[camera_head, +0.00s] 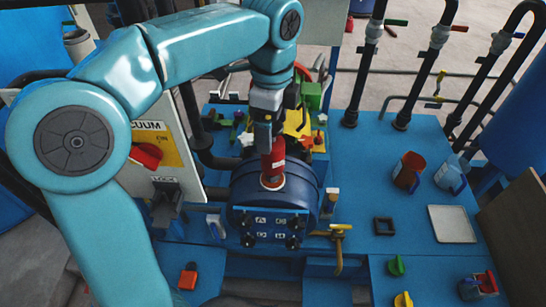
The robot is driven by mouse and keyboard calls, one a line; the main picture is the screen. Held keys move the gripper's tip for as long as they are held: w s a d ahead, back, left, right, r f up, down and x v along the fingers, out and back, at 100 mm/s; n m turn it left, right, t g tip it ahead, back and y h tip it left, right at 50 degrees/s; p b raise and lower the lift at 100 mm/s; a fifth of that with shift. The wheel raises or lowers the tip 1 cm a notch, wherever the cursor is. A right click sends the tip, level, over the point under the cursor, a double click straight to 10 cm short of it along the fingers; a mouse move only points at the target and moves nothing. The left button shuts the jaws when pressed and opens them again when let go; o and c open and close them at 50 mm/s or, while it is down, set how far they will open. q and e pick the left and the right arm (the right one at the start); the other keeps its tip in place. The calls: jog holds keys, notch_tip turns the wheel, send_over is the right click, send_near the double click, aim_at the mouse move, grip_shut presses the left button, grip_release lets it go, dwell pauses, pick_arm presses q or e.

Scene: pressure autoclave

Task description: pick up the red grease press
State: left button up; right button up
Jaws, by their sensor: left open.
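A red upright cylinder (273,163), which looks like the red grease press, stands on a pale round base on top of the blue autoclave body (260,205). My left gripper (264,142) points down from above, right at the cylinder's top. The dark fingers overlap its upper end in the camera_head view. They are open; whether they touch it cannot be told. The top of the cylinder is partly hidden by the gripper. My right gripper is not in view.
Green and yellow fittings (309,98) stand close behind the gripper. A red jug (408,172), a clear blue jug (452,175) and a pale tray (452,224) are on the blue deck at right. Black bent pipes (362,70) rise at the back. A yellow-handled valve (338,236) is at front.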

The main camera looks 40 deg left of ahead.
aim_at(273, 161)
pick_arm(q)
jog(key=f, duration=0.4)
jog(key=shift+w+a+f, duration=0.25)
jog(key=shift+w, duration=0.15)
jog(key=shift+s+f, duration=0.1)
jog(key=shift+f, duration=0.05)
jog(key=shift+s+d, duration=0.1)
jog(key=shift+d, duration=0.05)
jog(key=c, duration=0.8)
grip_shut()
